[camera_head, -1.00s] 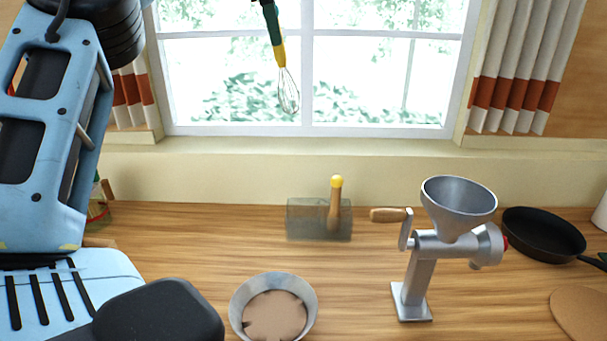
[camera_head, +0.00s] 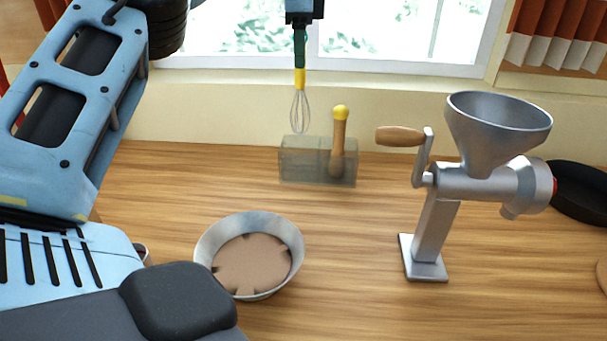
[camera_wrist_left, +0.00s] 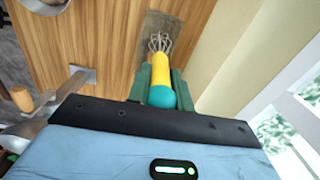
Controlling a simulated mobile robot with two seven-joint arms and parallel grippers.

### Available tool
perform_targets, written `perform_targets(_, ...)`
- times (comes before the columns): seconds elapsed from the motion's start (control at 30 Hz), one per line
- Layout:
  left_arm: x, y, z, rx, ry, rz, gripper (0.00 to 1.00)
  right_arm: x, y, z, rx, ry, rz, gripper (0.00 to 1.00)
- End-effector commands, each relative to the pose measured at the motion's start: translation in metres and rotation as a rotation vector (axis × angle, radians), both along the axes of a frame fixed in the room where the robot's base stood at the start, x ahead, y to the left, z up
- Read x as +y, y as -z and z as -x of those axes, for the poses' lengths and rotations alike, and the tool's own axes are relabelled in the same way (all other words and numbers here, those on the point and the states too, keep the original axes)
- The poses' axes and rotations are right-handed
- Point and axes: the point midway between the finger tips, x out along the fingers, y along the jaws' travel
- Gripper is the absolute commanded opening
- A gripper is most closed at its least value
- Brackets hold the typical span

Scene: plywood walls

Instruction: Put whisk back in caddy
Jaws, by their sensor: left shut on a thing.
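The whisk (camera_head: 300,108) hangs upright with its wire end down and its yellow handle up. My left gripper (camera_head: 300,62) is shut on the handle; its green fingers sit on both sides of the handle in the left wrist view (camera_wrist_left: 162,82). The caddy (camera_head: 300,165) is a translucent grey box on the counter near the wall. In the wrist view the wires show against the caddy (camera_wrist_left: 186,32). My right gripper is out of view.
A wooden-handled utensil with a yellow tip (camera_head: 338,145) stands in the caddy's right part. A metal grinder (camera_head: 435,195) with a wooden crank stands to the right. A metal bowl (camera_head: 210,245) is in front. A black pan (camera_head: 580,190) lies at the right. The window is behind.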

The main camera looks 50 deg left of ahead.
Motion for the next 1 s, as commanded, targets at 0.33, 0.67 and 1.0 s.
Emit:
perform_targets(0.33, 0.000, 0.029, 0.001, 0.001, 0.003, 0.004, 0.00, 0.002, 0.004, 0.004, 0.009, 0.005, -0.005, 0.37)
perform_targets(0.67, 0.000, 0.061, 0.000, -0.001, 0.000, 0.001, 0.00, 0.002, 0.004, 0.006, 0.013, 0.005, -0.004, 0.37)
perform_targets(1.0, 0.000, 0.085, 0.001, 0.001, 0.001, 0.001, 0.00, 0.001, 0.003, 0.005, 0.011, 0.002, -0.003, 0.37)
